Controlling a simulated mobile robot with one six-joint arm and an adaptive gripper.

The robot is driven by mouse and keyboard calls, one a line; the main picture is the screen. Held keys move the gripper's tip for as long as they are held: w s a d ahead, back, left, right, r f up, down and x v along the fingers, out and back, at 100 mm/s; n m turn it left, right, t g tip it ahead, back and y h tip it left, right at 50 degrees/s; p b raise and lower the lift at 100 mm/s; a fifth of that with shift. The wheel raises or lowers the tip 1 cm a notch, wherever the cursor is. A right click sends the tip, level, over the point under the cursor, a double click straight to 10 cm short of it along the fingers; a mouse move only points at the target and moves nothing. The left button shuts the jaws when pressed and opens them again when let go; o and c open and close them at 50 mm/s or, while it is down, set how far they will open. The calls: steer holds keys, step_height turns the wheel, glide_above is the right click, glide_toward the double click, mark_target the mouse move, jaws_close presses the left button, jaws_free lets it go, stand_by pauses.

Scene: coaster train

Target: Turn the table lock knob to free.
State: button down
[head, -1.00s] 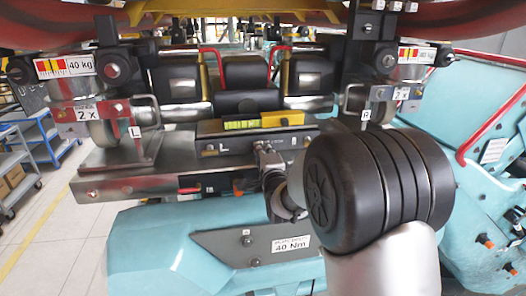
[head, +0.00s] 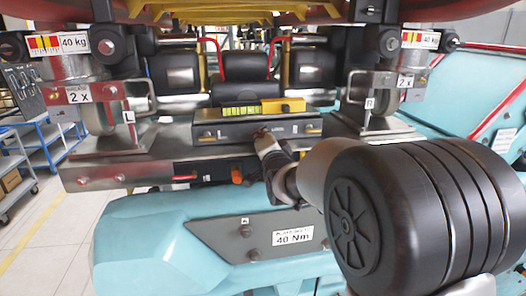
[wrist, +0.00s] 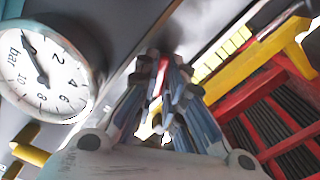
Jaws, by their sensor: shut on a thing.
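The table lock knob is mostly hidden by my fingers; a small reddish part (wrist: 163,78) shows between them in the wrist view. My gripper (head: 262,136) reaches the front face of the dark metal block (head: 228,130) in the head view, and its fingers are shut on the knob there. In the wrist view my gripper (wrist: 168,80) has its fingertips close together. Small markings sit on the block face on both sides, too small to read. Which way the knob points cannot be seen.
A yellow level (head: 262,107) lies on top of the block. Below are a red handle (head: 185,178) and an orange knob (head: 237,175). A pressure gauge (wrist: 45,70) is close by at left in the wrist view. Metal brackets flank the block.

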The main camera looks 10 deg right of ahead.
steer(key=n+b, duration=0.6)
steer(key=shift+f+b, duration=0.15)
steer(key=shift+b, duration=0.25)
steer(key=n+b, duration=0.2)
steer(key=n, duration=0.1)
steer(key=shift+n+b, duration=0.3)
steer(key=shift+n, duration=0.1)
steer(key=shift+n+b, duration=0.8)
steer(key=shift+n, duration=0.5)
steer(key=shift+r, duration=0.2)
steer(key=c, duration=2)
jaws_free()
steer(key=shift+o, duration=0.2)
steer(key=s, duration=1.2)
